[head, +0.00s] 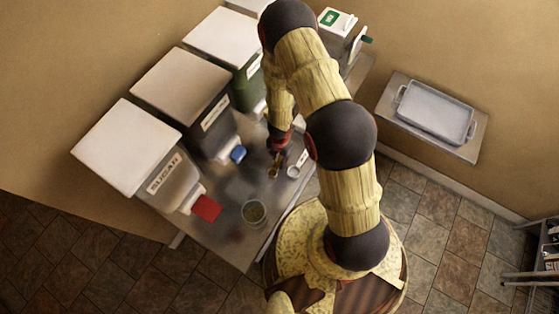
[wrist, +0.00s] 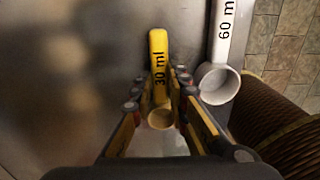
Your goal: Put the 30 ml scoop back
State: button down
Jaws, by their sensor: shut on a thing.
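The yellow 30 ml scoop (wrist: 159,62) is in the wrist view, its handle pointing away and its cup between my fingers. My gripper (wrist: 180,82) is shut on the scoop, with a finger on each side of it. In the head view my gripper (head: 274,168) is over the metal table, left of a white scoop. Whether the yellow scoop touches the table I cannot tell. The white 60 ml scoop (wrist: 220,70) lies just to the right in the wrist view, and it also shows in the head view (head: 295,170).
Several lidded bins stand along the table's back, one labelled SUGAR (head: 163,174). A red flap (head: 206,209) and a blue one (head: 238,155) stick out in front. A glass jar (head: 254,212) stands near the table's front edge. A tray (head: 436,111) lies on a right-hand shelf.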

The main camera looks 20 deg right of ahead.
jog(key=shift+f, duration=0.15)
jog(key=c, duration=1.8)
grip_release()
jog(key=shift+o, duration=0.3)
notch_tip(320, 180, up, 12)
jog(key=p, duration=0.7)
